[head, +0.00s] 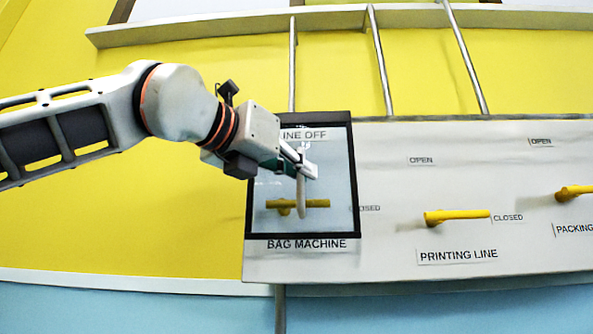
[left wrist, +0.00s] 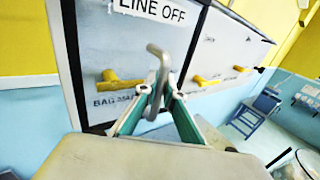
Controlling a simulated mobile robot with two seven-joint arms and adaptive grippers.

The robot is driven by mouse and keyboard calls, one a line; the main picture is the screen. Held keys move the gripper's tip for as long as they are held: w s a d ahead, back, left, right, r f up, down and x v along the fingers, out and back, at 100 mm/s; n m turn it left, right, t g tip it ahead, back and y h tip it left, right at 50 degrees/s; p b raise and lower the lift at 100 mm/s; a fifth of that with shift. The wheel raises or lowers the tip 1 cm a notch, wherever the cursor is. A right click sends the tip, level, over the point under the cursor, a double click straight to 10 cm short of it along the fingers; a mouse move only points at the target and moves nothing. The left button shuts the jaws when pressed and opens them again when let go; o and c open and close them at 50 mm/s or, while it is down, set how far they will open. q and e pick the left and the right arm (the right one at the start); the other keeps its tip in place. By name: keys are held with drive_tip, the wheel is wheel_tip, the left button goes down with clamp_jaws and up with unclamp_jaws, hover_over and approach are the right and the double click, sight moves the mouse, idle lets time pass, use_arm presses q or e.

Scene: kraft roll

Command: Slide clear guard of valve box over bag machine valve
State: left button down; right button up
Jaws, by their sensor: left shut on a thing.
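The clear guard (head: 338,168) is a see-through pane in a black frame at the left end of the valve box (head: 400,260). It stands in front of the yellow bag machine valve (head: 318,204), whose lever lies level behind the pane. My left gripper (head: 304,170) is shut on the guard's pale upright handle (head: 302,205). In the left wrist view, the gripper (left wrist: 156,108) has its fingers around the bent grey handle (left wrist: 155,75), with the yellow valve (left wrist: 120,83) behind. The gripper hides part of the LINE OFF label in the head view. My right gripper is not in view.
The printing line valve (head: 458,216) and the packing valve (head: 575,192) are to the right, both levers level. Thin pipes (head: 380,60) rise from the box to a ledge above. A blue chair (left wrist: 250,112) stands far off at the right.

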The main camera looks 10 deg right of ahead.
use_arm(q)
drive_tip(key=c, duration=2.2)
unclamp_jaws()
drive_tip(key=shift+o, duration=0.2)
drive_tip(key=shift+a, duration=0.1)
drive_tip(key=v, duration=1.2)
